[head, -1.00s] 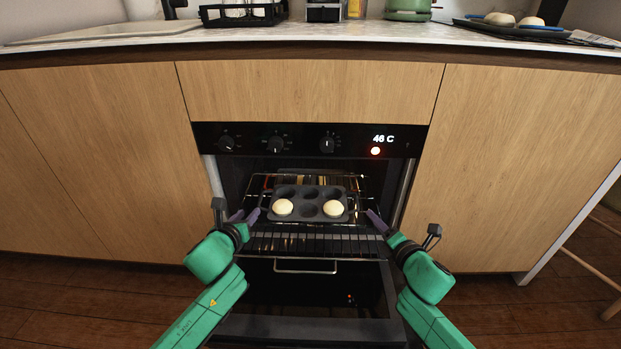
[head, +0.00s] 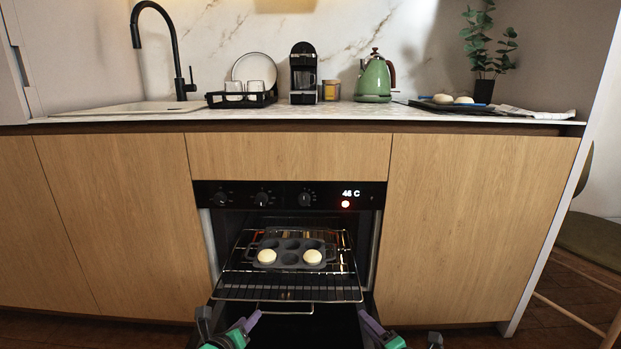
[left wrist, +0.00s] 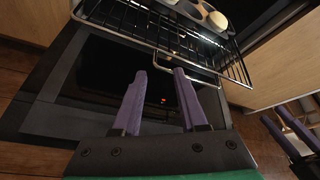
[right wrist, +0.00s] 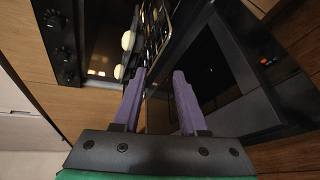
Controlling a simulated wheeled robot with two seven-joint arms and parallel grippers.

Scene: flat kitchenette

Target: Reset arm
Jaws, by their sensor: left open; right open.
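My left gripper (head: 244,325) is low in the head view, in front of the open oven and below its rack. In the left wrist view its purple fingers (left wrist: 160,95) are apart with nothing between them. My right gripper (head: 371,324) is at about the same height to the right, and its fingers (right wrist: 160,95) are apart and empty in the right wrist view. The dark muffin tray (head: 290,258) rests on the wire rack (head: 240,285) in the oven. Two pale round buns (head: 267,257) (head: 312,257) sit in its front left and front right cups. Neither gripper touches the tray.
The oven door is lowered below the rack. The oven panel (head: 270,196) lights up "46 C". On the counter stand a dish rack (head: 243,100), a coffee machine (head: 303,75), a green kettle (head: 374,82) and a plant (head: 485,50). A stool stands at the right.

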